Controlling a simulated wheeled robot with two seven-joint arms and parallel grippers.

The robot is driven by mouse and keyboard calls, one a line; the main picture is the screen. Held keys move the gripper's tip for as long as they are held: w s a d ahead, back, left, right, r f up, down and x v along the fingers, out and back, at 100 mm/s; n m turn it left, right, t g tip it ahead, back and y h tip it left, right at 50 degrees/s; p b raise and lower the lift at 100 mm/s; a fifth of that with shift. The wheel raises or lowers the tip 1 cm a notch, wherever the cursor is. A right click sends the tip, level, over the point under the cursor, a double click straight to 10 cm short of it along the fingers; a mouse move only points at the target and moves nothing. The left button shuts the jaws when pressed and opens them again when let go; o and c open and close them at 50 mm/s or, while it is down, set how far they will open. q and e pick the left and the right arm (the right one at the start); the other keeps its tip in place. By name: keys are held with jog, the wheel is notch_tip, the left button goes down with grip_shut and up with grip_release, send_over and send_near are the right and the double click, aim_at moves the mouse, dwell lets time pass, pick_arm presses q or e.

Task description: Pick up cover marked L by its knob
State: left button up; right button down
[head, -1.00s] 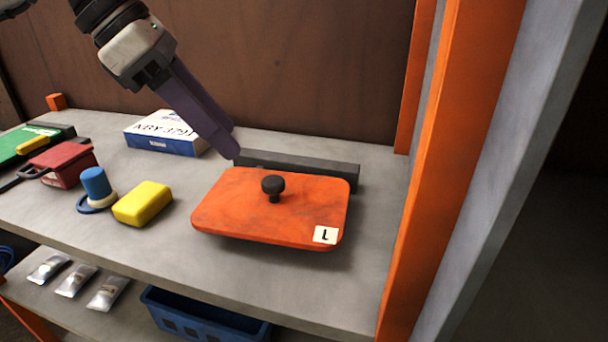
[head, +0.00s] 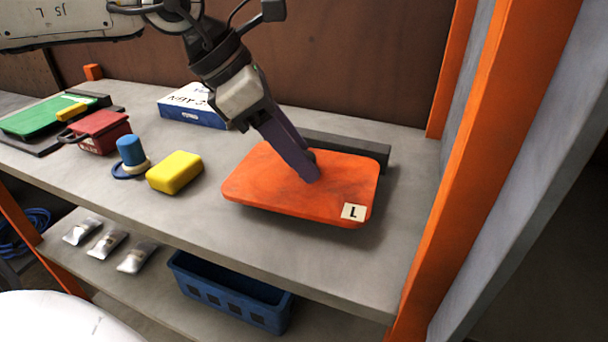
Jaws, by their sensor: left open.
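The orange cover marked L (head: 260,183) lies flat on the grey upper shelf, in front of a dark bar. Its white L label (head: 353,212) is at the near right corner. My left gripper (head: 308,176) reaches down from the upper left, with its purple fingers over the middle of the cover, at the knob. The fingers hide most of the black knob, and only a dark bit shows beside them. The gripper is open. I cannot tell whether the knob is between the fingers. My right gripper is not in view.
A dark bar (head: 360,148) lies behind the cover. A yellow block (head: 174,172), blue-capped item (head: 130,151), red box (head: 100,131), green cover (head: 40,117) and blue-white box (head: 190,112) stand left. An orange post (head: 480,170) rises right. A blue crate (head: 228,296) is below.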

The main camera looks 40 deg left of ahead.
pick_arm(q)
grip_shut()
jog(key=shift+r, duration=0.15)
dwell(1.2)
